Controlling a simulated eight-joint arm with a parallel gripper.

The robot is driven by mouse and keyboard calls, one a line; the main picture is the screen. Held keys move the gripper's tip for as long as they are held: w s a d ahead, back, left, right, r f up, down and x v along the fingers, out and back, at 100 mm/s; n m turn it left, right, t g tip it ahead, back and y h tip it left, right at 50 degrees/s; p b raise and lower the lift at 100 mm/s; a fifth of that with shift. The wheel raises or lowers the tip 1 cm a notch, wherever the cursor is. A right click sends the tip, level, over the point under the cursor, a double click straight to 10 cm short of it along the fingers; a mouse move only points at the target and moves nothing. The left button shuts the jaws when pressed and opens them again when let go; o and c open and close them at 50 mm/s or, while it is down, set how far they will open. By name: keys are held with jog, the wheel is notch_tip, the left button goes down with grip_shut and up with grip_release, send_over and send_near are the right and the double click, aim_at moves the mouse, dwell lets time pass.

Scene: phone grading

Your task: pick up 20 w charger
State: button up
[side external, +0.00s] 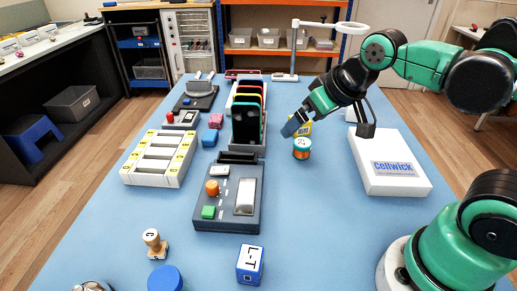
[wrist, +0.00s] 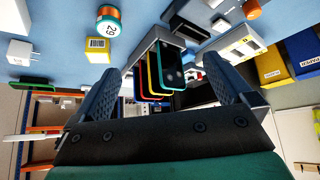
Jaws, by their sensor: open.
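No 20 W label is readable, so I cannot tell which thing is the 20 W charger. My gripper (side external: 292,127) is open and empty, low over the blue table beside the phone rack. In the wrist view its two fingers (wrist: 161,66) stand wide apart, with the rack beyond them. A yellow box (side external: 304,124) is partly hidden behind the fingers.
The rack (side external: 262,149) holds several phones with coloured cases. A dark grey station (side external: 222,222) stands in front of it. A white Cellwick box (side external: 390,170) is at the right, and a white tray (side external: 138,172) at the left.

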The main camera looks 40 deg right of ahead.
jog(key=shift+s+a+f, duration=0.25)
jog(key=shift+s+f, duration=0.1)
jog(key=shift+f, duration=0.15)
jog(key=shift+s+a+f, duration=0.25)
jog(key=shift+s+f, duration=0.05)
jog(key=shift+f, duration=0.15)
jog(key=n+h, duration=0.9)
jog(key=n, duration=0.8)
send_over(354, 107)
jog(key=w+a, duration=0.1)
jog(key=a, duration=0.8)
notch_tip(354, 107, down, 5)
jog(key=d+f+n, duration=0.1)
jog(key=d+n, duration=0.1)
jog(key=s+d+f+n+g+h, duration=0.1)
jog(key=d+f+n, duration=0.1)
jog(key=s+d+f+n+g+h, duration=0.1)
jog(key=d+f, duration=0.1)
jog(key=shift+d+n, duration=0.35)
jog(key=shift+n, duration=0.05)
jog(key=shift+x, duration=2.75)
